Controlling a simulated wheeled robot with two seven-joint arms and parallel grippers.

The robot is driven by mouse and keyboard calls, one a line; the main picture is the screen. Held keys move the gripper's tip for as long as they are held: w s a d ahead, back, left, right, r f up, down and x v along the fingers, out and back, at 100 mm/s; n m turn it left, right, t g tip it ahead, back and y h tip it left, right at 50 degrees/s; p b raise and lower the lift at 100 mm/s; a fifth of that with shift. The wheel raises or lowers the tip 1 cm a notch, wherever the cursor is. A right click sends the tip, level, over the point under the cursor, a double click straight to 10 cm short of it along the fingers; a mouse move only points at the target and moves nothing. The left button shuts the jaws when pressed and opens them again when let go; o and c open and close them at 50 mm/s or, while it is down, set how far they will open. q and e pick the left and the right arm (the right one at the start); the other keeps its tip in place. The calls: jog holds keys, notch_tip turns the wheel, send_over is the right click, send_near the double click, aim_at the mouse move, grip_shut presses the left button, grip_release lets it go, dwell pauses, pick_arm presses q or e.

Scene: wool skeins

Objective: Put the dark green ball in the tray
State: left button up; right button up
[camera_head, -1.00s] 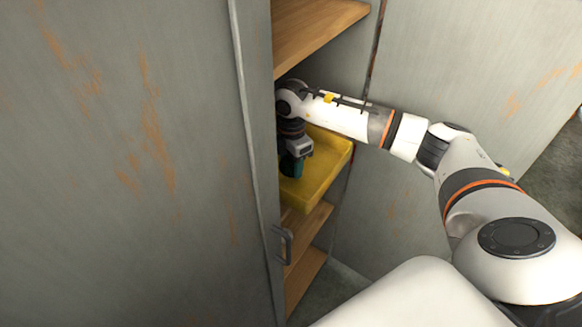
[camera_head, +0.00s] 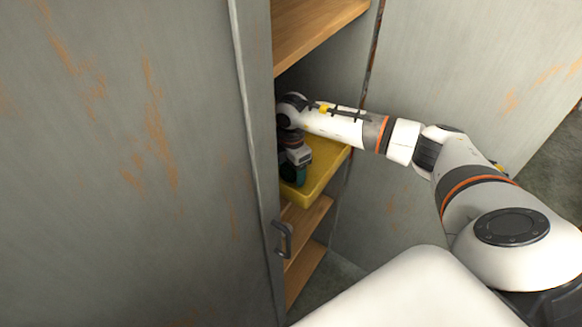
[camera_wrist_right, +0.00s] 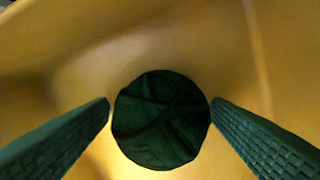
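The dark green ball (camera_wrist_right: 161,119) shows in the right wrist view, centred between the two fingertips of my right gripper (camera_wrist_right: 161,105). The fingertips meet its left and right sides, and the gripper looks shut on it. The yellow tray (camera_head: 323,178) sits on a shelf inside the cabinet, and its yellow surface (camera_wrist_right: 190,40) fills the background of the wrist view. In the head view my right gripper (camera_head: 298,175) points down over the tray's left part, and the ball is hidden there. Whether the ball touches the tray floor, I cannot tell. My left gripper is out of view.
A grey cabinet door or side panel (camera_head: 130,160) with rust marks hides the left part of the inside. A wooden shelf (camera_head: 315,30) is close above my right wrist. More wooden shelves (camera_head: 305,228) lie below the tray. A dark handle (camera_head: 283,240) sticks out at the front edge.

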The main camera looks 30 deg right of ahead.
jog(key=shift+r, duration=0.1)
jog(key=shift+r, duration=0.2)
notch_tip(320, 180, up, 6)
jog(key=shift+r+b, duration=0.1)
jog(key=shift+b, duration=1)
jog(key=shift+r, duration=0.55)
